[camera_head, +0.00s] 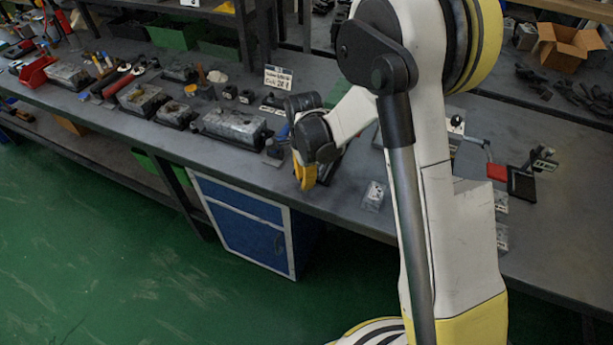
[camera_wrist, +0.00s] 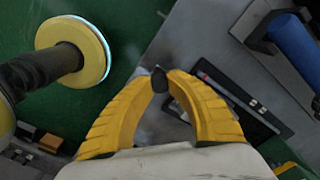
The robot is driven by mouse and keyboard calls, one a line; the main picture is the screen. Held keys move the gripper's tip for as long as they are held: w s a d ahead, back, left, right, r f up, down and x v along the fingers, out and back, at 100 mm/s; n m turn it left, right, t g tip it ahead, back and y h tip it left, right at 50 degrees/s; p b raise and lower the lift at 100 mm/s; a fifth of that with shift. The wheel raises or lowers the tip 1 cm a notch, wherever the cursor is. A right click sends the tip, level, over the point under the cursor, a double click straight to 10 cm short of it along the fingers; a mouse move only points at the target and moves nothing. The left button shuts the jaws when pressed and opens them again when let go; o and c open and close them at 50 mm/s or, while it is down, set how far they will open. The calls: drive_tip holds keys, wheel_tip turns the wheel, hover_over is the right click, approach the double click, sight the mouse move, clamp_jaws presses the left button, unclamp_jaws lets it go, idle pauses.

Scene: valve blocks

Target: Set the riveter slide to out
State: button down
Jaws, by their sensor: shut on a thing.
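My gripper (camera_wrist: 160,80) has its two yellow fingers closed on a small dark knob (camera_wrist: 159,79) in the wrist view. The knob looks like the slide's handle, but the fingers hide much of it. Beside the right finger lies a long black base with a pale metal strip (camera_wrist: 238,96), apparently the riveter slide's rail; the finger covers part of it. How the knob joins the rail cannot be seen. In the head view my gripper (camera_head: 306,180) points down at the bench's front edge, and the slide is mostly hidden behind it.
A blue cylinder (camera_wrist: 295,45) in a dark holder stands near the rail. Metal blocks (camera_head: 235,127) line the grey bench to the left. A small pale block (camera_head: 374,196) sits right of my gripper. A blue cabinet (camera_head: 240,225) is below.

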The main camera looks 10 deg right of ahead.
drive_tip(key=c, duration=1.2)
unclamp_jaws()
drive_tip(key=shift+s+a, duration=0.2)
drive_tip(key=shift+s, duration=0.05)
drive_tip(key=shift+c, duration=0.2)
drive_tip(key=shift+r, duration=0.15)
wheel_tip(320, 180, up, 12)
